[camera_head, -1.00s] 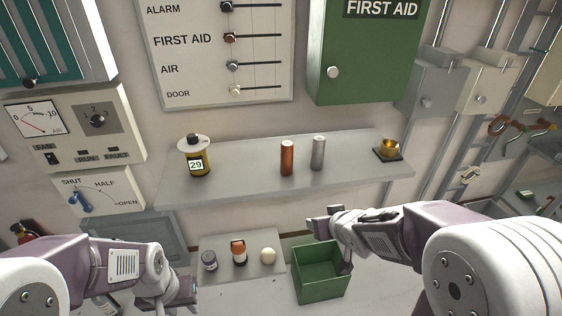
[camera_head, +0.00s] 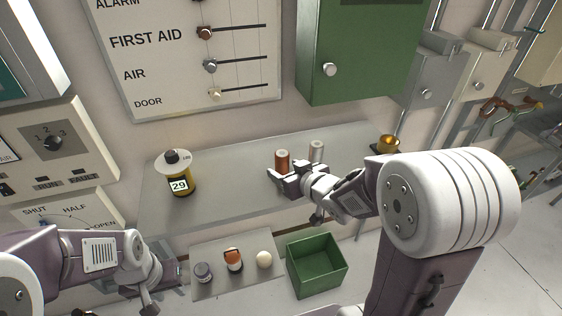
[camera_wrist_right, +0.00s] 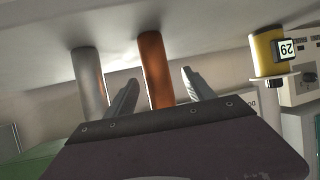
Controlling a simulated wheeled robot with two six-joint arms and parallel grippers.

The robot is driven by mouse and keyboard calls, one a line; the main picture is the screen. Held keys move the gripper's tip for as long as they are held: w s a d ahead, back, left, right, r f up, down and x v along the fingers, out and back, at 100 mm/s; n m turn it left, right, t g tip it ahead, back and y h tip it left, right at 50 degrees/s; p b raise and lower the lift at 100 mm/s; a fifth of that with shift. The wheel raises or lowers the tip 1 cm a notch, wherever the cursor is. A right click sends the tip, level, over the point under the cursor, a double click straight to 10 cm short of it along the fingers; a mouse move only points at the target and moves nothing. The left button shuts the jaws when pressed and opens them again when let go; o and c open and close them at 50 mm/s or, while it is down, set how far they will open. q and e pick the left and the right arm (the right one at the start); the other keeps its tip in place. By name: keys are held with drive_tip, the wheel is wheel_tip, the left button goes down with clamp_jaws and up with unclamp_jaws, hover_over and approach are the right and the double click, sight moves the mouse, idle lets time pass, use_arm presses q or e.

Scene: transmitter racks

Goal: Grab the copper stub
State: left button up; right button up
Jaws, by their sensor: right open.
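The copper stub (camera_head: 282,158) stands upright on the grey shelf (camera_head: 222,208), its lower part hidden in the head view by my right gripper (camera_head: 281,179). In the right wrist view the copper stub (camera_wrist_right: 155,70) shows between the two spread fingers of my right gripper (camera_wrist_right: 160,80). The fingers are open, and I see no grip on the stub. A silver stub (camera_head: 317,151) stands just right of the copper one; it also shows in the wrist view (camera_wrist_right: 89,82). My left gripper (camera_head: 160,286) is low at the left, away from the stubs; its jaw opening is unclear.
A yellow canister (camera_head: 180,175) marked 29 stands left on the shelf. A brass cup (camera_head: 388,143) sits at the shelf's right end.

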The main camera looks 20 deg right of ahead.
drive_tip(key=shift+w+f, duration=0.1)
drive_tip(key=shift+w, duration=0.35)
drive_tip(key=shift+w+f, duration=0.15)
drive_tip(key=x, duration=0.5)
drive_tip(key=shift+w+p, duration=0.15)
drive_tip(key=shift+p, duration=0.2)
drive_tip(key=shift+s+r, duration=0.25)
drive_tip(key=c, duration=0.5)
clamp_jaws()
